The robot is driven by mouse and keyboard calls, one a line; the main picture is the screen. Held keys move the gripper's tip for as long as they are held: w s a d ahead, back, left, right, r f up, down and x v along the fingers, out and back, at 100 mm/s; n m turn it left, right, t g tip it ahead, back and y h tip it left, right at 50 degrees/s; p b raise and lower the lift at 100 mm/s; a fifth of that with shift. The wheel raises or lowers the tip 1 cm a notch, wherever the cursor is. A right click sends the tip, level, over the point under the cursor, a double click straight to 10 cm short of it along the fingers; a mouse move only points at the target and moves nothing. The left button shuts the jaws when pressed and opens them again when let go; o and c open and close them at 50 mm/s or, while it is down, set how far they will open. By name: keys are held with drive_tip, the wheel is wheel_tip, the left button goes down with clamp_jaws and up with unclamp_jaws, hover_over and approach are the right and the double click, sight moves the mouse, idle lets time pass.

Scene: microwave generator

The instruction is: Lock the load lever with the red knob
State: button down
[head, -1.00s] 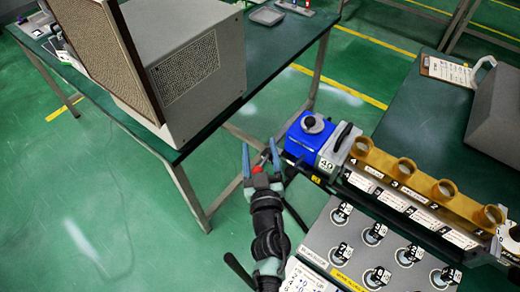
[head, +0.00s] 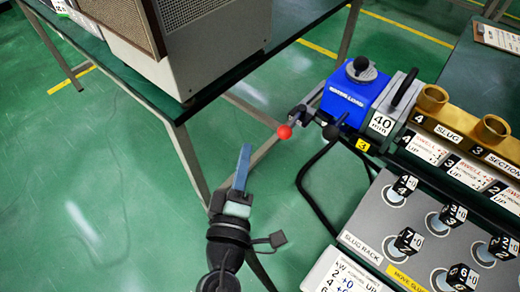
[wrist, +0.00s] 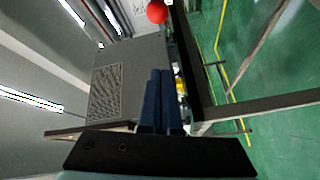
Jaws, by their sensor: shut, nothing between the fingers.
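The red knob (head: 284,132) is a small ball at the free end of the short dark load lever (head: 303,113). The lever sticks out left from the blue box (head: 346,98), whose label ends in "LOAD". My gripper (head: 243,150) is shut and empty, its blue fingers together, left of and a little below the knob in the head view, apart from it. In the wrist view the shut fingers (wrist: 160,72) point up the picture and the red knob (wrist: 157,11) shows beyond their tips, at the top edge.
Right of the blue box is a grey block marked 40 with a black handle (head: 405,88). A slug rack (head: 372,222) with several numbered cubes stands at lower right. A green table (head: 190,108) carrying a large grey cabinet (head: 205,40) is at upper left. Open floor lies at left.

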sight(290, 134)
drive_tip(key=w+n, duration=0.1)
drive_tip(key=w, duration=0.8)
drive_tip(key=shift+h, duration=0.4)
drive_tip(key=shift+s+d+f+p, duration=0.15)
drive_tip(key=shift+s+d, duration=0.25)
drive_tip(key=shift+d, duration=0.35)
drive_tip(key=shift+s+d+f+p, duration=0.1)
drive_tip(key=shift+s+d+p, duration=0.1)
drive_tip(key=shift+s+d, duration=0.4)
drive_tip(key=shift+s+d+f+p, duration=0.15)
drive_tip(key=shift+s+d, duration=0.1)
drive_tip(key=shift+d, duration=0.6)
drive_tip(key=shift+r, duration=0.1)
drive_tip(key=s+d, duration=0.1)
drive_tip(key=d, duration=0.1)
drive_tip(key=s+d, duration=0.1)
drive_tip(key=shift+d+r, duration=0.1)
drive_tip(key=shift+d, duration=0.45)
